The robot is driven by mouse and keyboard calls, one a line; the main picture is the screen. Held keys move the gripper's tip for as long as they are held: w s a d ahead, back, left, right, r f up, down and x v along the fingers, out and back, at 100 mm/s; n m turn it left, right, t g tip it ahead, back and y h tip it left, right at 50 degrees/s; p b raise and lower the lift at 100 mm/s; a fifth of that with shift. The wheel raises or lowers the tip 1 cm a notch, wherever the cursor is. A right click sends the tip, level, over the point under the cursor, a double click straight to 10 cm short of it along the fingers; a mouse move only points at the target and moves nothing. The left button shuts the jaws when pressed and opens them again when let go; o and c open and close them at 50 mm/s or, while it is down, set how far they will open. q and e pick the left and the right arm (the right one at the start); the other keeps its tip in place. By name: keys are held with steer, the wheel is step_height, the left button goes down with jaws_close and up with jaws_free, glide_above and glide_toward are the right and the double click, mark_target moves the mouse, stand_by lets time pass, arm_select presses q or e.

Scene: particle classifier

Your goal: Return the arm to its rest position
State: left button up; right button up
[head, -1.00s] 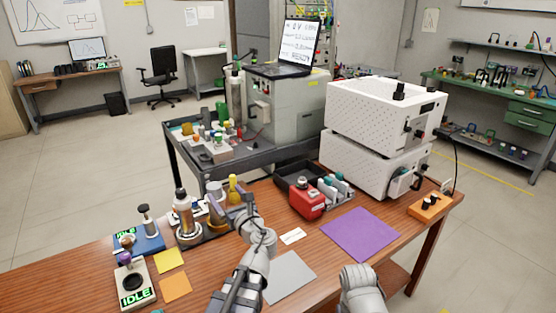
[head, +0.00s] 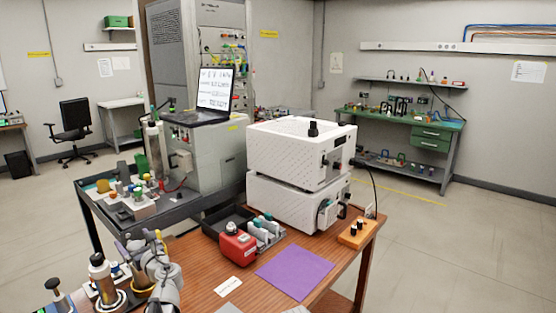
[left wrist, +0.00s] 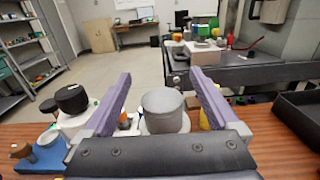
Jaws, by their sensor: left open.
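My left arm comes in at the lower left of the head view. In the left wrist view the two purple fingers of the gripper (left wrist: 160,78) are spread wide. A grey cylinder (left wrist: 165,108) shows between them, beyond the gripper's body; I cannot tell how far off it is. Nothing is visibly held. My right gripper is not in view.
A red device (head: 237,246) and a purple mat (head: 295,271) lie on the table. White stacked machines (head: 298,155) stand behind them. A dark cart (head: 90,190) is at the back left. In the left wrist view a black-capped item (left wrist: 72,98) is close to the left finger.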

arm_select(q)
steer(key=shift+r, duration=0.15)
steer(key=shift+r+p, duration=0.25)
steer(key=shift+p, duration=0.15)
steer(key=shift+s+d+r, duration=0.2)
steer(key=shift+s+d, duration=0.05)
steer(key=v, duration=1.2)
steer(key=x, duration=1.1)
steer(key=shift+w+a, duration=0.1)
steer(key=shift+w, duration=0.15)
steer(key=shift+w+a+f+b, duration=0.35)
steer(key=shift+a+f+b, duration=0.2)
steer(key=shift+f, duration=0.2)
step_height(320, 180, up, 11)
steer(key=p, duration=1.1)
steer(key=shift+r+m+t+h, duration=0.2)
steer(key=shift+m+t+h, duration=0.1)
steer(key=shift+t, duration=0.1)
